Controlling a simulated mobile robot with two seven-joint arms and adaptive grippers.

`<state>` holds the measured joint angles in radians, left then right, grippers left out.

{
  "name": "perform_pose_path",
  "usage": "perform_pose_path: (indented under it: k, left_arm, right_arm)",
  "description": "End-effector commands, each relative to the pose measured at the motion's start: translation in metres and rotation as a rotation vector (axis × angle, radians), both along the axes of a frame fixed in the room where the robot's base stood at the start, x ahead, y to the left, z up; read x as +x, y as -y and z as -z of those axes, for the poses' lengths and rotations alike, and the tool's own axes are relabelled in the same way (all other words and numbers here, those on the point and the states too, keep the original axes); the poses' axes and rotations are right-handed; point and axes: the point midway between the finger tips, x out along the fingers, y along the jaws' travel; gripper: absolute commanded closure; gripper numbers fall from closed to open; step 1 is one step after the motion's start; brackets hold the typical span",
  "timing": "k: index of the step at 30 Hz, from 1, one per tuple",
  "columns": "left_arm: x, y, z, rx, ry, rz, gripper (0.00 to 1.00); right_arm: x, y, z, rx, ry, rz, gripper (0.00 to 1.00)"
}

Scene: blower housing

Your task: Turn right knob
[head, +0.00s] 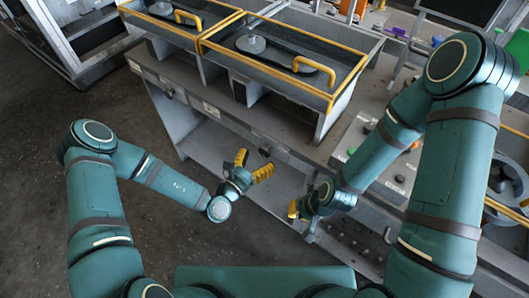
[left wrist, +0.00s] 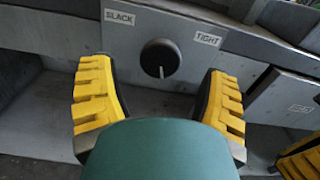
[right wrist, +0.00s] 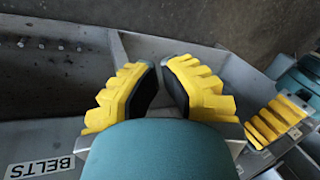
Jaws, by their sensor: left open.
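A round black knob (left wrist: 160,58) with a pale pointer mark faces me on a grey panel in the left wrist view, between a SLACK label (left wrist: 119,18) and a TIGHT label (left wrist: 207,39). Its pointer hangs roughly downward. My left gripper (head: 252,168) is open with yellow fingers, one on each side of the knob in its wrist view and not touching it. In the head view the knob (head: 265,151) is small, on the bench front below the right tray. My right gripper (right wrist: 160,75) is empty, its tips close together; how far it is shut is unclear.
Two yellow-edged trays (head: 290,55) stand on the bench. A BELTS label (right wrist: 40,168) shows in the right wrist view. A panel with coloured buttons (head: 355,140) lies right of the trays.

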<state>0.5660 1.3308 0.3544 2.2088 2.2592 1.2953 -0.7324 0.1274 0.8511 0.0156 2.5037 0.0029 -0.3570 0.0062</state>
Motion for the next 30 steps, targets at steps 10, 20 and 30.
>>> perform_pose_path:
  k: [10, 20, 30]
  left_arm:
    - [0.027, 0.020, 0.000, -0.001, -0.001, 0.001, 0.24]
    - [0.028, 0.021, 0.000, 0.000, -0.001, 0.001, 0.34]
    - [0.028, 0.021, 0.000, -0.002, -0.003, 0.001, 0.92]
  right_arm:
    - [-0.002, 0.000, 0.005, 0.000, -0.003, -0.002, 1.00]
    - [-0.002, 0.000, 0.004, 0.000, -0.004, -0.003, 1.00]
    - [-0.002, 0.000, 0.004, 0.000, -0.003, -0.002, 1.00]
